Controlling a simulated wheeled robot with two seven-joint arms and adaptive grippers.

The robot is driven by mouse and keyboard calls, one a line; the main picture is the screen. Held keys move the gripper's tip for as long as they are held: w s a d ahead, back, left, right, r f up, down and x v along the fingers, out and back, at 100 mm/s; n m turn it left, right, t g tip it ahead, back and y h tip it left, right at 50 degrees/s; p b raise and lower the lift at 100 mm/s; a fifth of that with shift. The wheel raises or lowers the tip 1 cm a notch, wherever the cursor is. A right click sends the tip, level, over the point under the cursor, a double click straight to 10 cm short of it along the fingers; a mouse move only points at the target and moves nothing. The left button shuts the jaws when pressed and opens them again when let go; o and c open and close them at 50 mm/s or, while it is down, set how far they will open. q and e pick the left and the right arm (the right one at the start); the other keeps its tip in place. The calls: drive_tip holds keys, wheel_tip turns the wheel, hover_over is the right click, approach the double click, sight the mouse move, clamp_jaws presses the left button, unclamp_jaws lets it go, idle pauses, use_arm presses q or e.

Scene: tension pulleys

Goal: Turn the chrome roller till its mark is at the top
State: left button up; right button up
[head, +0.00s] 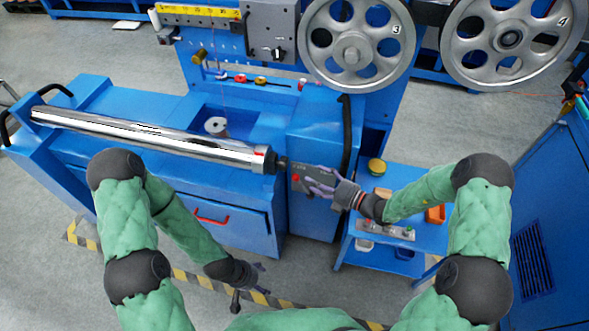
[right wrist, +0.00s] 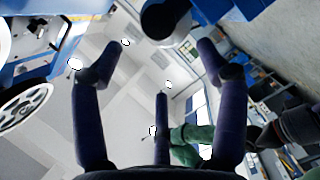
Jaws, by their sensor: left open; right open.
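The long chrome roller (head: 150,137) lies across the blue bench in the head view, from upper left to the centre. A red patch (head: 261,153) shows on the pale band near its right end, followed by a dark end cap and short shaft. My right gripper (head: 313,182) is open, just right of that shaft, in front of a grey box. In the right wrist view its spread fingers (right wrist: 160,75) have nothing between them; a dark round end (right wrist: 170,20) shows beyond the tips, likely the roller's end. My left gripper (head: 258,282) is open and empty, low before the bench.
The grey box (head: 300,178) with a red button sits close to my right gripper. Large spoked wheels (head: 357,85) stand above at the back. A blue side table (head: 400,250) with small parts stands at the right.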

sight(287, 165)
drive_tip(key=w+a+m+b, duration=0.1)
drive_tip(key=w+a, duration=0.1)
drive_tip(key=w+a+m+b, duration=0.1)
drive_tip(key=w+a, duration=0.1)
drive_tip(key=a, duration=0.1)
drive_tip(key=w+a+m+g+b, duration=0.1)
drive_tip(key=w+a, duration=0.1)
drive_tip(key=shift+a+f+h+b, duration=0.3)
drive_tip(key=shift+a+h, duration=0.05)
drive_tip(key=shift+h, duration=0.05)
drive_tip(key=shift+x, duration=0.8)
drive_tip(key=shift+a+r, duration=0.1)
drive_tip(key=c, duration=1.1)
